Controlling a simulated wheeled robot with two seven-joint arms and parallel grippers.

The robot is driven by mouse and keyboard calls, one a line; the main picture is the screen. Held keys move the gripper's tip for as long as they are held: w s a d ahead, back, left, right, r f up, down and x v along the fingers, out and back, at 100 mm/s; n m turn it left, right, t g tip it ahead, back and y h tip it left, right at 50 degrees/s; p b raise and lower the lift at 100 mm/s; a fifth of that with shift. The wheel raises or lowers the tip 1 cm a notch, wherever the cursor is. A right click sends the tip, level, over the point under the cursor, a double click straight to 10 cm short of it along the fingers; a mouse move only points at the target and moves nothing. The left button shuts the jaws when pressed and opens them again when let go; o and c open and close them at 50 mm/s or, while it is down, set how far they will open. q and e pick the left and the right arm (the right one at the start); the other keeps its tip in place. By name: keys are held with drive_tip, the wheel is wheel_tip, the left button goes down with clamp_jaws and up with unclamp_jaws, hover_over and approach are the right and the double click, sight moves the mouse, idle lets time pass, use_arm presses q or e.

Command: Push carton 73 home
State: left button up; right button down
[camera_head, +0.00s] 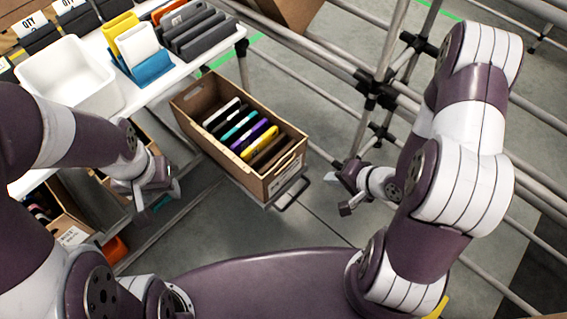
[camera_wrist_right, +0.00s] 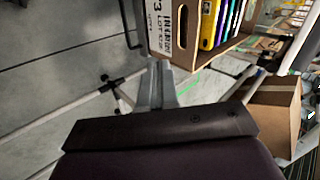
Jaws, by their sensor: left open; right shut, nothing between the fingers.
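An open brown carton (camera_head: 283,176) juts out from the rack in the middle of the head view. It holds several upright thin items in black, white, teal, purple, yellow and brown. In the right wrist view the carton (camera_wrist_right: 184,50) is at the top; its label is cut off, with a "3" showing, so I cannot read the full number. My right gripper (camera_head: 333,178) is to the right of the carton's front, shut and empty; its fingers (camera_wrist_right: 157,85) show just below the carton's label end, with contact unclear. My left gripper (camera_head: 158,195) is open and empty, left of the carton.
A white table (camera_head: 150,92) at upper left bears a white bin (camera_head: 68,76) and a blue holder (camera_head: 145,66) of folders. Rack tubes (camera_head: 375,90) stand behind my right arm. Another carton (camera_head: 65,228) is low at left. Floor in front of the carton is clear.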

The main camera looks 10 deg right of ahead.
drive_tip(key=w+r+m, duration=0.1)
drive_tip(key=r, duration=0.1)
drive_tip(key=b, duration=0.6)
approach(287, 158)
drive_tip(key=shift+m+t+y, duration=0.3)
drive_tip(key=shift+t, duration=0.1)
drive_tip(key=x, duration=0.5)
drive_tip(key=shift+s+f, duration=0.1)
drive_tip(key=shift+f, duration=0.55)
